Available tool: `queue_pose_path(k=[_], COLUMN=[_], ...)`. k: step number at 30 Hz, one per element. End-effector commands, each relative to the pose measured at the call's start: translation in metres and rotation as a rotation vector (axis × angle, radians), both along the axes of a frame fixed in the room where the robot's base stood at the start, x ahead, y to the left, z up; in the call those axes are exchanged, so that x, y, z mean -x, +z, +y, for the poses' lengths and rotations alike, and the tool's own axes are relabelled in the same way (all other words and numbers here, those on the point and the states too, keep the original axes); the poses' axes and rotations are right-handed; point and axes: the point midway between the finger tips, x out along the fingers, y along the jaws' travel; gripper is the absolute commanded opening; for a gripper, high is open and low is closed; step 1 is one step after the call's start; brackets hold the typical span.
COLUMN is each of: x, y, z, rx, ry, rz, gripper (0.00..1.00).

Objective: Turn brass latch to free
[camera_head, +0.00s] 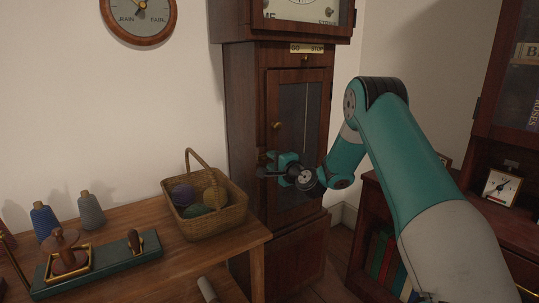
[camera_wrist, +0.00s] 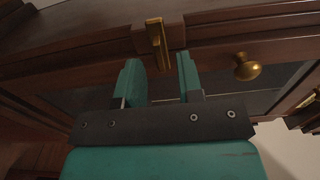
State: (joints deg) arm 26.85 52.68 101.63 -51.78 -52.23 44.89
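The brass latch (camera_wrist: 156,42) is a narrow upright bar on the dark wooden door frame in the wrist view. Its lower end shows in the gap between my gripper's fingertips (camera_wrist: 159,65). The fingers are apart, one on each side, with no clear contact; the exact depth between them and the latch is hard to tell. In the head view my gripper (camera_head: 268,165) is at the left edge of the tall clock case's glazed door (camera_head: 316,100), and it hides the latch. A round brass knob (camera_wrist: 247,67) sits right of the fingers; it also shows above my gripper in the head view (camera_head: 277,126).
A wooden table (camera_head: 182,265) at left holds a basket (camera_head: 219,222) of yarn balls, thread spools (camera_head: 91,210) and a green board (camera_head: 115,262). A low bookcase (camera_head: 371,215) and a cabinet with a dial (camera_head: 501,187) stand at right. A barometer (camera_head: 140,14) hangs on the wall.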

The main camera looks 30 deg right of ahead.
Motion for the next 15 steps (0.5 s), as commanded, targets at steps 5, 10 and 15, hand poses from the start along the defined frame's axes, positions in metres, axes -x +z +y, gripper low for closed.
queue_pose_path(k=[5,10,15], x=[-0.020,-0.026,-0.025], y=[0.000,0.000,0.000], z=[0.001,0.001,0.001], rx=[0.001,0.000,-0.001], ry=[0.002,0.001,0.000], rz=[0.001,0.001,0.001], gripper=[0.34,0.34,0.34])
